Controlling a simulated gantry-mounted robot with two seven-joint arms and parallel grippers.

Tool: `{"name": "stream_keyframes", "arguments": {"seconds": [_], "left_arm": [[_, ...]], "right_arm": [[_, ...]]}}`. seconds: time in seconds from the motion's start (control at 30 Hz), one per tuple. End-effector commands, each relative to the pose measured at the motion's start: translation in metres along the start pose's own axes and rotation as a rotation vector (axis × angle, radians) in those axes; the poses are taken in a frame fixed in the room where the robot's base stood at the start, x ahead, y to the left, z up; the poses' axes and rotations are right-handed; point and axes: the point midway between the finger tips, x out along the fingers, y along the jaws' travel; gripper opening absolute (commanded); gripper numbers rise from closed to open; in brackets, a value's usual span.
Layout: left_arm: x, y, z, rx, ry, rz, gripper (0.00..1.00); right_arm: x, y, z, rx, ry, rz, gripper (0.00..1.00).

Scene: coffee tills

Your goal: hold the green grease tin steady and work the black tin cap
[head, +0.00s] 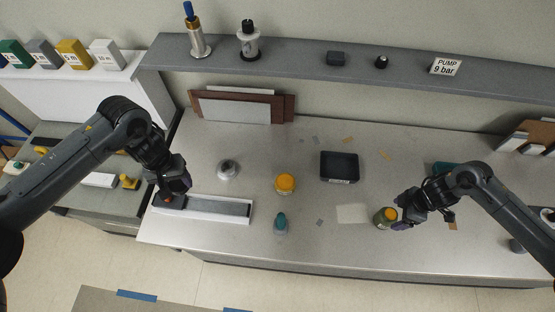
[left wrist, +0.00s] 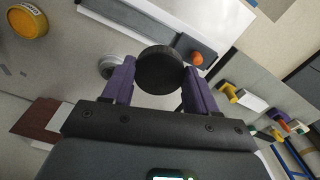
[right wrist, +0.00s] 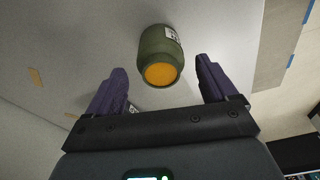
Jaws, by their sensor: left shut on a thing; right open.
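The green tin (head: 385,220) stands on the bench at the right, with an orange top face and no black cap on it. In the right wrist view the green tin (right wrist: 160,50) is just ahead of the fingertips and between their lines. My right gripper (head: 402,219) is open beside the tin, not closed on it. My left gripper (left wrist: 160,76) is shut on the black cap (left wrist: 160,68), a round ribbed disc between its fingertips. In the head view my left gripper (head: 176,192) is above the left end of a long white tray; the cap is hard to make out there.
The white tray (head: 245,215) has a grey strip, with an orange ball (left wrist: 197,58) near my left gripper. A yellow-lidded jar (head: 285,183), teal bottle (head: 281,223), silver dome (head: 228,169) and black bin (head: 339,167) stand mid-bench. A pale sheet (head: 352,213) lies left of the tin.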

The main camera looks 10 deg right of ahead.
Motion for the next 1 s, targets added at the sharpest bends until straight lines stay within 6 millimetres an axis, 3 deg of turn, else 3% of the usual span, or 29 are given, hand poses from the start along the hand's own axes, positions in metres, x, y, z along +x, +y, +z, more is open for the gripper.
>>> {"name": "stream_keyframes", "arguments": {"seconds": [0.27,0.7,1.0], "left_arm": [[0.012,0.000,0.000,0.000,-0.001,0.000,0.28],[0.061,0.000,0.000,0.000,0.000,0.000,0.28],[0.070,0.000,0.000,0.000,0.000,0.000,0.28]], "right_arm": [[0.012,0.000,0.000,-0.001,0.000,0.000,0.85],[0.059,0.000,0.001,-0.002,-0.001,0.001,0.85],[0.079,0.000,0.000,-0.001,0.001,0.001,0.85]]}}
